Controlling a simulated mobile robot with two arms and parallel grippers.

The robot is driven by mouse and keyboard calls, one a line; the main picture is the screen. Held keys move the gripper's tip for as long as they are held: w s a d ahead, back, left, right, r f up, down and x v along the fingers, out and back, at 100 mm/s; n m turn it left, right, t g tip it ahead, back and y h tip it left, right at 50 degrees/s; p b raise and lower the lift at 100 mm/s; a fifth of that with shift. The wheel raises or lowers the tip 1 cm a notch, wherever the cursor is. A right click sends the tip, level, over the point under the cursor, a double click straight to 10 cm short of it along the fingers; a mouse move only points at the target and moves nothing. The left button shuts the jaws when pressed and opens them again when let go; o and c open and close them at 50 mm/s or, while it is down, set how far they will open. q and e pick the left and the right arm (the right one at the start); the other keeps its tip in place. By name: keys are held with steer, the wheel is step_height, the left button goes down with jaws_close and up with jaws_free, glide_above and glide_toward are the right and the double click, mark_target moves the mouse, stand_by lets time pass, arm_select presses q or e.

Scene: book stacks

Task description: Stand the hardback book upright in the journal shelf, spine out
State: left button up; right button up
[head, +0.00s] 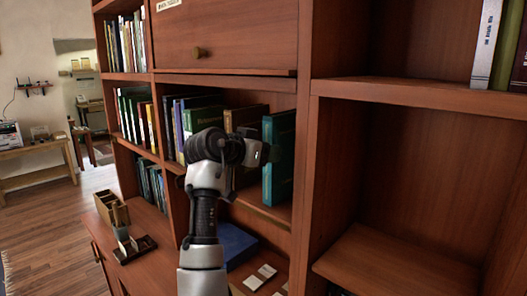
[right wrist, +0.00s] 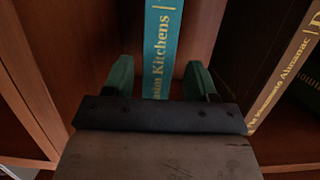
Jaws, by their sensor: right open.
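A teal hardback book (head: 281,158) stands upright in the middle shelf bay, apart from the row of books to its left. In the right wrist view its teal spine (right wrist: 160,48) with gold lettering, partly readable as "Kitchens", faces the camera. My right gripper (head: 262,153) is at this spine. Its two dark green fingers are apart, one on each side of the spine in the right wrist view; I cannot tell whether they touch it. The book's lower end is hidden behind my gripper in the right wrist view. My left gripper is not in view.
A brown book (head: 245,118) with gold lettering stands left of the teal book; it also shows in the right wrist view (right wrist: 285,75). Several more books (head: 190,115) stand further left. A blue book (head: 236,243) lies on the ledge below. An empty compartment (head: 400,170) is at right.

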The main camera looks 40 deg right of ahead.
steer(key=w+b+v, duration=0.1)
steer(key=b+v, duration=0.2)
steer(key=v, duration=0.9)
steer(key=shift+s, duration=0.35)
steer(key=shift+r, duration=0.1)
stand_by(0.6)
